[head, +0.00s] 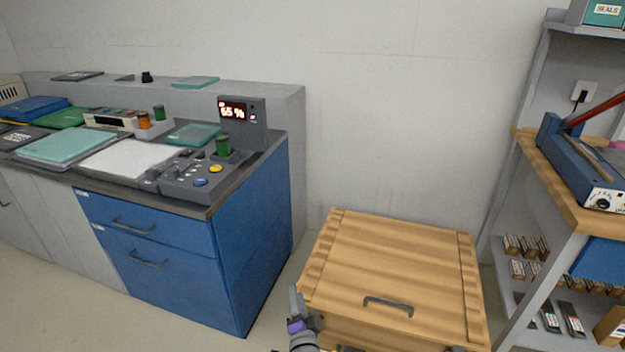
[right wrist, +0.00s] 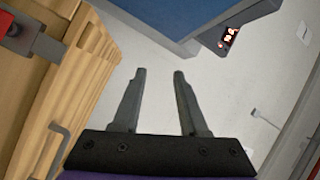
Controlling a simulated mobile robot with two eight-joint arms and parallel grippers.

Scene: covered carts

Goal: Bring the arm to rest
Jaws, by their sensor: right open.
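My right gripper (head: 298,305) shows at the bottom of the head view, just left of a wooden crate. In the right wrist view its two dark fingers (right wrist: 159,85) stand apart with nothing between them. The wooden crate (head: 395,260) has a closed plank lid with a dark handle; its planks also fill the left of the right wrist view (right wrist: 60,100). I cannot tell whether the gripper touches the crate. My left gripper is in neither view.
A blue drawer cabinet (head: 160,230) with a control panel (head: 200,175) and papers on top stands at left. A shelf rack (head: 575,215) with a blue device (head: 580,165) stands at right. Bare floor (head: 50,290) shows at lower left.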

